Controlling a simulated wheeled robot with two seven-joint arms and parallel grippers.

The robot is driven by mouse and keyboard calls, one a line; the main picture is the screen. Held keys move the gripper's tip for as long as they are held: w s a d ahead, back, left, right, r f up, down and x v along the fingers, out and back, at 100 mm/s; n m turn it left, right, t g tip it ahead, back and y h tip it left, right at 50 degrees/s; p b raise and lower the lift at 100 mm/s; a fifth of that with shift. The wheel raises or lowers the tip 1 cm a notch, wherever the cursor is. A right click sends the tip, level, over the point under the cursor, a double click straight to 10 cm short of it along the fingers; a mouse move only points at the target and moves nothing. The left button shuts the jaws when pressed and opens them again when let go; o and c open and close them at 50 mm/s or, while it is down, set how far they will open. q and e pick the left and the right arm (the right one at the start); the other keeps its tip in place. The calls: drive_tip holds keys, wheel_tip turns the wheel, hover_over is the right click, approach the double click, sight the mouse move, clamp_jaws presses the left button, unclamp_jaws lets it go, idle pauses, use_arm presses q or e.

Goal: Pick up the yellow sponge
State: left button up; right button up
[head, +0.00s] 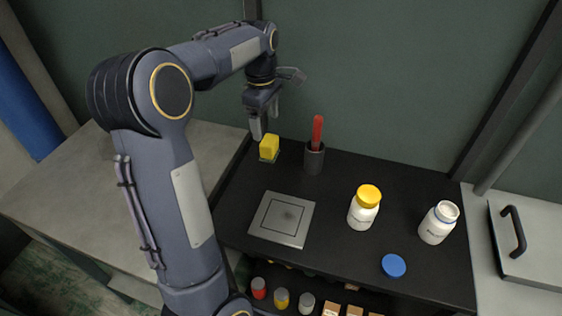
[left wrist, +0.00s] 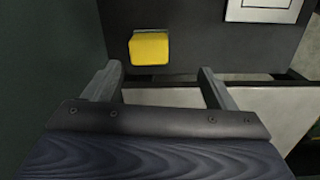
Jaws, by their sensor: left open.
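The yellow sponge (head: 269,147) stands at the back left of the black worktop, near its left edge. It also shows in the left wrist view (left wrist: 149,49), beyond the fingertips and between their lines. My left gripper (head: 264,125) is open and empty, pointing down just above and behind the sponge, apart from it. Its two fingers show in the left wrist view (left wrist: 160,78) with a clear gap between them. My right gripper is not in view.
A dark cup (head: 314,158) with a red-handled tool (head: 317,131) stands just right of the sponge. A square metal plate (head: 282,219), a yellow-lidded bottle (head: 364,208), an open white bottle (head: 438,223) and a blue lid (head: 394,266) are on the worktop (head: 345,262). A wall is close behind.

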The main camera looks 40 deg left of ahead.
sight(269, 140)
use_arm(q)
drive_tip(key=shift+w+a+f+n, duration=0.2)
drive_tip(key=shift+w+f+n, duration=0.15)
drive_tip(key=shift+w+f, duration=0.15)
drive_tip(key=shift+w+a+f+n, duration=0.15)
drive_tip(key=shift+w+f+n, duration=0.25)
drive_tip(key=shift+f, duration=0.15)
wheel_tip(269, 140, down, 7)
drive_tip(key=shift+f+b, duration=0.2)
drive_tip(key=shift+b, duration=0.55)
drive_tip(key=c, duration=1.1)
drive_tip(key=shift+c, duration=0.2)
drive_tip(key=shift+r, duration=0.5)
wheel_tip(269, 140, up, 2)
drive_tip(key=shift+w+r+p, duration=0.1)
drive_tip(key=shift+r+p, duration=0.15)
drive_tip(key=shift+p, duration=0.1)
drive_tip(key=s+d+r, duration=0.8)
drive_tip(key=s+r, duration=0.1)
drive_tip(key=s, duration=0.2)
drive_tip(key=shift+s+r, duration=0.3)
